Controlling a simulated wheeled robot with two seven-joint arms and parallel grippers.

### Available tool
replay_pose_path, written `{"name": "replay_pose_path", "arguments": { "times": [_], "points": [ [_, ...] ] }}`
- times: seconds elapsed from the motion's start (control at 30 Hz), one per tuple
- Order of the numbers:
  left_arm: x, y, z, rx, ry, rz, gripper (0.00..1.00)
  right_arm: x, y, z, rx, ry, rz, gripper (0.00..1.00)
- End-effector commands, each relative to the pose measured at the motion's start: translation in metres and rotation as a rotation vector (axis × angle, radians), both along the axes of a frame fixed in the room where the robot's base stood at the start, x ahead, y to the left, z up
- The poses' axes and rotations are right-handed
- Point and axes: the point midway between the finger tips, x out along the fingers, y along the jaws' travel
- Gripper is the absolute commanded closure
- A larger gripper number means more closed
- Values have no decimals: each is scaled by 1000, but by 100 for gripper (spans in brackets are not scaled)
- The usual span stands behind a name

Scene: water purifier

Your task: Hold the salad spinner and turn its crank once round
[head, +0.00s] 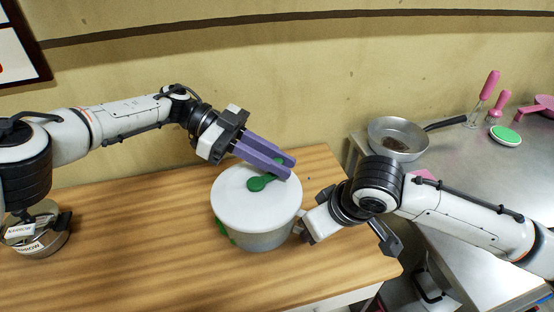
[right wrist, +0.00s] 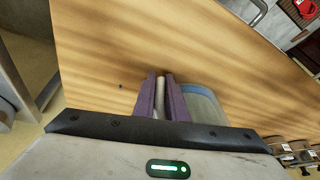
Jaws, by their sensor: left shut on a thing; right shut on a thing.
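The salad spinner (head: 243,238) stands upright on the wooden table, with a white lid (head: 238,203) and a clear bowl. Its green crank (head: 258,183) lies on top of the lid and points toward the upper right. My left gripper (head: 288,168) has its purple fingers shut on the outer end of the crank, which they partly hide. My right gripper (head: 302,228) is at the spinner's right side, its fingertips mostly hidden in the head view. In the right wrist view its purple fingers (right wrist: 162,88) are closed on a pale, narrow part beside the bowl (right wrist: 203,104).
The wooden table (head: 120,250) is clear left of the spinner. A round metal container (head: 38,240) with labels is at far left. On the steel counter (head: 470,170) at right are a frying pan (head: 398,138), pink-handled utensils (head: 490,88) and a green-topped round item (head: 505,135).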

Motion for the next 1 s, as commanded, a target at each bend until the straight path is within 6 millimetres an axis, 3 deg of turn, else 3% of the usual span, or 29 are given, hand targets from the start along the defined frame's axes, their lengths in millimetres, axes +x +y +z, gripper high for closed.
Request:
{"name": "replay_pose_path", "arguments": {
  "times": [0.23, 0.27, 0.37, 0.73, 1.0],
  "points": [
    [-1, 0, -1, 0, 3, -2, 100, 1, -1, 0, 0, -2, -4, 100],
    [-1, 0, -1, 0, 3, -2, 82, 1, -1, 0, 0, -2, -4, 100],
    [-1, 0, -1, 0, 3, -1, 65, 1, -1, 0, 0, -2, -4, 100],
    [2, 4, 2, -1, 1, 2, 64, 1, 0, 1, 1, -2, -2, 100],
    [17, 43, 18, 0, 1, 6, 64, 1, 0, 1, 1, -1, -1, 100]
  ]
}}
